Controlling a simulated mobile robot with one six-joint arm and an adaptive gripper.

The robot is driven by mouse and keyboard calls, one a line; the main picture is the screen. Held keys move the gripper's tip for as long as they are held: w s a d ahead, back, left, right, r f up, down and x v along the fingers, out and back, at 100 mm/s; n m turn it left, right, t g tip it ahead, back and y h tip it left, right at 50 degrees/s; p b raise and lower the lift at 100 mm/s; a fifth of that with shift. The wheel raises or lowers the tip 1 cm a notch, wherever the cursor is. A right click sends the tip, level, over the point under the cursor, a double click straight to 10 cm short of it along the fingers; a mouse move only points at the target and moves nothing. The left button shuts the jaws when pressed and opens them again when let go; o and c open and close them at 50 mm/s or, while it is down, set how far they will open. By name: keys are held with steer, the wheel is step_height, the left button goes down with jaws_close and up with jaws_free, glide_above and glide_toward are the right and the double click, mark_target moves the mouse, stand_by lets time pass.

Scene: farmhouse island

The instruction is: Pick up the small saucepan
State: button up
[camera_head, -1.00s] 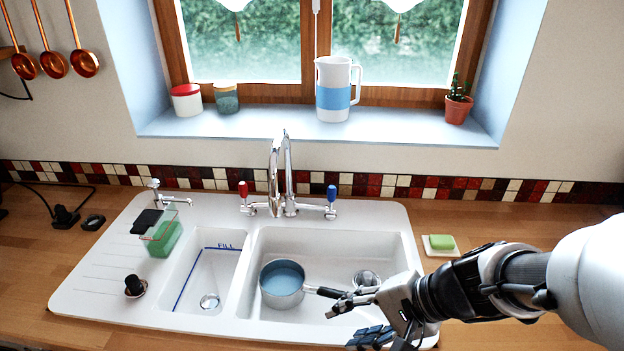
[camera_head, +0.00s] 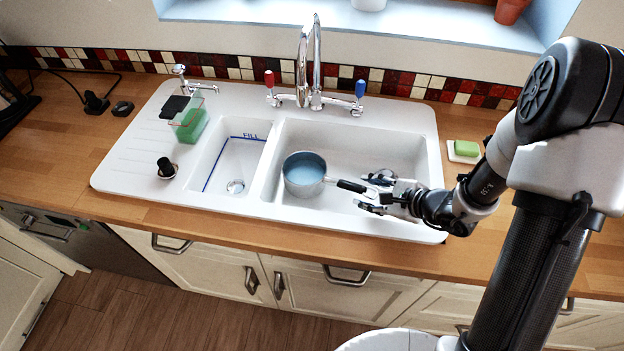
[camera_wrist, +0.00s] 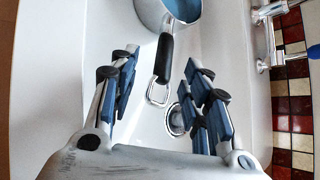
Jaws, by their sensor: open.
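The small saucepan (camera_head: 304,176) sits in the large right basin of the white sink, with blue inside that may be liquid or lining. Its black handle (camera_head: 352,186) points right, toward my gripper (camera_head: 372,193). In the wrist view the pan (camera_wrist: 152,12) is at the top, and its handle (camera_wrist: 167,58) with a metal hanging loop (camera_wrist: 159,92) reaches down toward the space between my fingers. My gripper (camera_wrist: 155,95) is open and empty. Its fingers lie on either side of the loop end in that view. I cannot tell the exact height gap.
The sink (camera_head: 110,181) has a smaller left basin marked FILL, beside a green soap container (camera_head: 190,124). A tall tap (camera_head: 311,75) stands behind the basins. A green soap on a dish (camera_head: 465,148) lies to the right. The drain (camera_wrist: 175,120) shows below the handle.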

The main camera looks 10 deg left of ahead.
mark_target(350, 185)
steer(key=b+x, duration=0.1)
steer(key=x, duration=0.3)
steer(key=b+x, duration=0.1)
steer(key=x, duration=0.4)
steer(key=shift+w+a+r, duration=0.1)
steer(key=shift+w+a, duration=0.15)
steer(key=shift+w, duration=0.15)
steer(key=shift+c, duration=0.5)
jaws_close()
steer(key=shift+r, duration=0.1)
